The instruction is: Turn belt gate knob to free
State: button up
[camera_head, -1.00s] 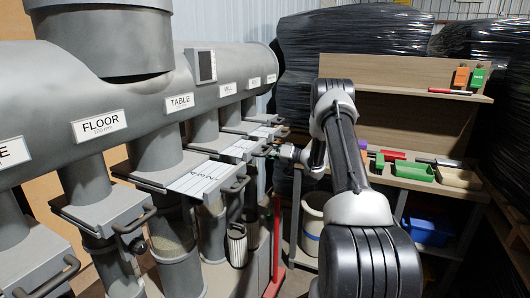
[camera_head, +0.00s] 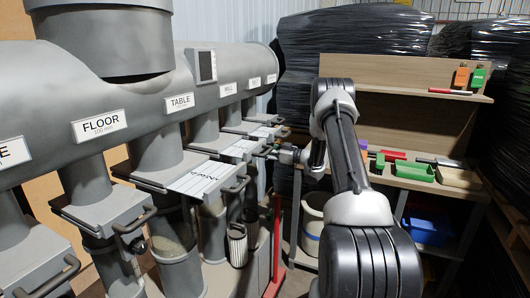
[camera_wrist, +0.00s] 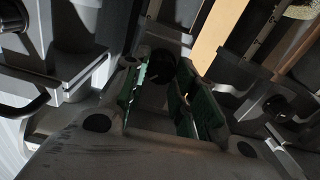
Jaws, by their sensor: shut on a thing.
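The black knob (camera_wrist: 160,64) sits between the green-padded fingers of my gripper (camera_wrist: 164,76) in the wrist view. My gripper is shut on it, and the fingers hide part of its sides. I cannot read the knob's turn position. In the head view my gripper (camera_head: 274,152) is small and reaches the far end of the row of grey gates, beside a far gate (camera_head: 240,150). The knob itself is too small to make out there. The farthest labels on the duct are too small to read surely.
The grey duct (camera_head: 230,63) runs along the left above several gates with protruding handles. Another dark knob (camera_wrist: 279,106) shows at the right of the wrist view. A wooden shelf (camera_head: 400,75) with trays stands right of my arm. A white bucket (camera_head: 312,225) stands below.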

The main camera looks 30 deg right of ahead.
jog(key=shift+s+a+f+n, duration=0.1)
jog(key=shift+n, duration=4)
jog(key=o, duration=1)
jog(key=v, duration=1.2)
